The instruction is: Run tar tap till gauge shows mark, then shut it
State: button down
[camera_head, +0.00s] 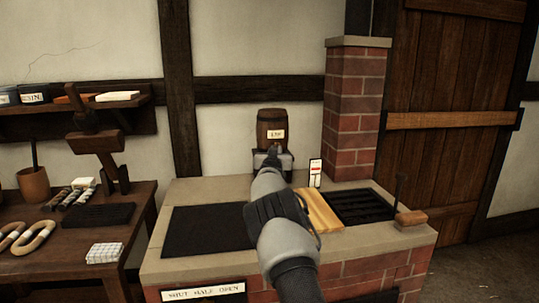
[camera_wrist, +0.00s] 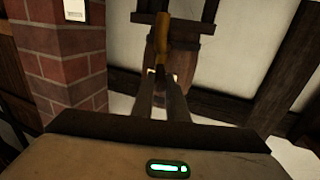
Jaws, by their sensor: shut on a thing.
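A small wooden barrel (camera_head: 270,122) with a white label stands on a dark stand (camera_head: 286,160) at the back of the brick hearth. My gripper (camera_head: 273,152) is at the front of the barrel, and my arm hides the tap in the head view. In the wrist view my gripper (camera_wrist: 161,92) is shut on a slim part below a yellowish-brown upright piece (camera_wrist: 162,35), which looks like the tap. The gauge (camera_head: 315,173), a white upright card with red on it, stands right of the stand. Its reading is too small to tell.
The hearth top (camera_head: 200,190) carries a black plate (camera_head: 205,230), a yellow wooden board (camera_head: 324,210) and a dark grate (camera_head: 362,205). A brick chimney (camera_head: 352,115) rises close on the right. A cluttered bench (camera_head: 135,205) stands left. A plate on the front reads "SHUT HALF OPEN" (camera_head: 203,293).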

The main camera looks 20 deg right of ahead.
dwell(0.5)
jog(key=c, duration=1.7)
grip_release()
jog(key=shift+c, duration=0.2)
jog(key=shift+s, duration=0.15)
jog(key=v, duration=1.7)
jog(key=shift+s, duration=0.1)
